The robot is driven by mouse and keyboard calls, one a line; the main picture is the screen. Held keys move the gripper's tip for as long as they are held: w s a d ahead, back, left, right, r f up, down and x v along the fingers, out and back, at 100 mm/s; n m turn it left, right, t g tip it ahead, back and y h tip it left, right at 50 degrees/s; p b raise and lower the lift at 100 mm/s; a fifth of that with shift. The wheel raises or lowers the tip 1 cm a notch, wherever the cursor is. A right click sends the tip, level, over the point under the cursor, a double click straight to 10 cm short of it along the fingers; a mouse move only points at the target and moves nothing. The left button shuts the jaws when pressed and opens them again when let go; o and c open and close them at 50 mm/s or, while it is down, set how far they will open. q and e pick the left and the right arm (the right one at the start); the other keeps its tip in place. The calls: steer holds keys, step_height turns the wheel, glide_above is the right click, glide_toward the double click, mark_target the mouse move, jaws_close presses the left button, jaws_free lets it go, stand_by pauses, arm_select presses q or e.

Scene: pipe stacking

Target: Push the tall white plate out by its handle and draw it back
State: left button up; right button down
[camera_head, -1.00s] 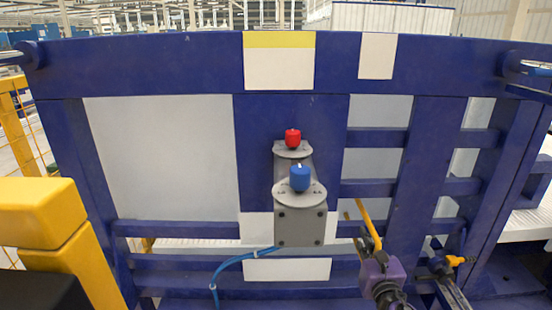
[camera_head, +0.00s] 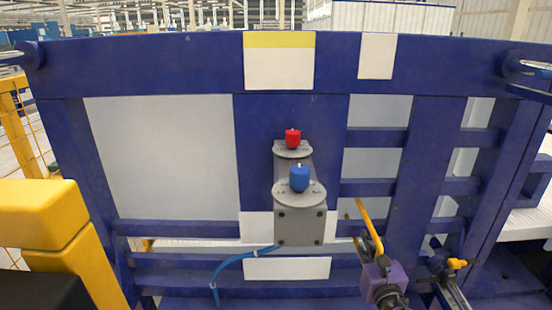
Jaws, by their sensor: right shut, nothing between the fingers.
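A large pale panel (camera_head: 165,150) shows through the left opening of the blue frame (camera_head: 180,68). A smaller upright white plate (camera_head: 378,56) is on the top beam, right of centre. I cannot tell which is the tall white plate, and no handle can be made out. My right gripper (camera_head: 357,205), with a purple body and thin yellow fingers, is at the lower right in front of the frame. Its fingers are shut, point up and left, and hold nothing. I cannot tell whether they touch the frame behind. My left gripper is not in view.
A grey bracket (camera_head: 300,228) at the centre carries a red knob (camera_head: 292,139) and a blue knob (camera_head: 300,179). A blue hose (camera_head: 228,268) curves from its foot. Blue crossbars (camera_head: 375,188) lie behind the right gripper. A yellow block (camera_head: 40,215) stands at lower left.

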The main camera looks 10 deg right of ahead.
steer(key=shift+s+a, duration=0.1)
steer(key=shift+s, duration=0.05)
stand_by(0.3)
steer(key=shift+s, duration=0.4)
steer(key=c, duration=2.5)
jaws_free()
steer(key=o, duration=1)
steer(key=shift+p+v, duration=0.35)
steer(key=shift+v, duration=1.45)
steer(key=v, duration=0.4)
steer(key=shift+s, duration=0.2)
